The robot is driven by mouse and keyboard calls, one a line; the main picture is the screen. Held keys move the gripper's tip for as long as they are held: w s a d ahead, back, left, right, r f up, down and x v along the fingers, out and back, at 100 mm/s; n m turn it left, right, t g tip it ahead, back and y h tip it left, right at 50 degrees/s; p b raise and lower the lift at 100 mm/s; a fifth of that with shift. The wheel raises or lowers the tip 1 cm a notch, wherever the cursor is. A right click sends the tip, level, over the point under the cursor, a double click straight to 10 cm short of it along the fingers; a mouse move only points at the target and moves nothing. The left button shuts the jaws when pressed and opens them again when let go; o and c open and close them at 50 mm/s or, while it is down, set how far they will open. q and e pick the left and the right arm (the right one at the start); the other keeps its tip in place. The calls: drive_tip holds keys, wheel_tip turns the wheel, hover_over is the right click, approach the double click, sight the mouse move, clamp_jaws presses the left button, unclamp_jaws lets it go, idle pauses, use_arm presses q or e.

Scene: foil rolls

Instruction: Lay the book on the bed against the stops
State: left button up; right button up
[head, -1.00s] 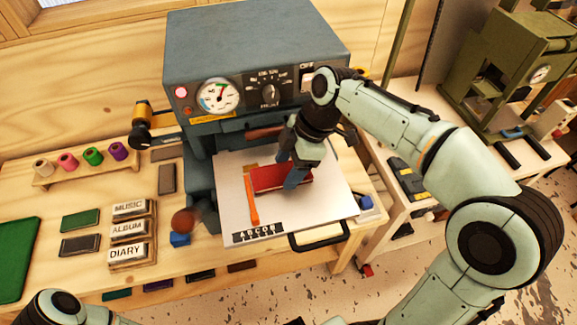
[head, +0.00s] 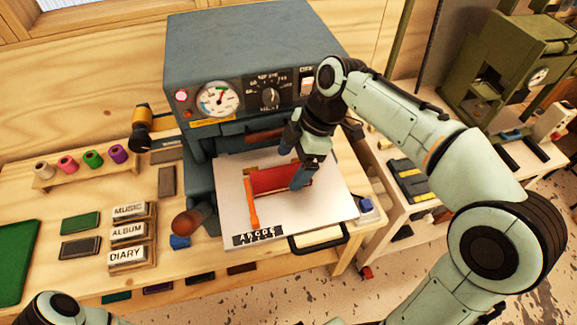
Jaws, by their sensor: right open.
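The red book (head: 270,180) lies flat on the white bed (head: 315,218) of the grey press. Its left end is beside the orange bar (head: 252,204), and a tan stop strip (head: 250,170) shows at its upper left corner. I cannot tell whether the book touches them. My right gripper (head: 291,168) is open over the right part of the book, with one finger near its front right corner. It hides that end of the book. My left gripper is not in view; only part of my left arm shows at the lower left.
The grey press (head: 255,60) stands close behind the bed. A black handle (head: 320,241) juts from the bed's front edge. Stacked title blocks (head: 130,236) and dark small books lie to the left, with foil rolls (head: 93,158) on a rack behind. The bed's front right is clear.

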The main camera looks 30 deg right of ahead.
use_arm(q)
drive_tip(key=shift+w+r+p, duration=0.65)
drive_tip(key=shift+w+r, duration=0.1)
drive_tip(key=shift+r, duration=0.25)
use_arm(e)
drive_tip(key=v, duration=0.9)
drive_tip(key=shift+r, duration=0.15)
drive_tip(key=shift+d, duration=0.15)
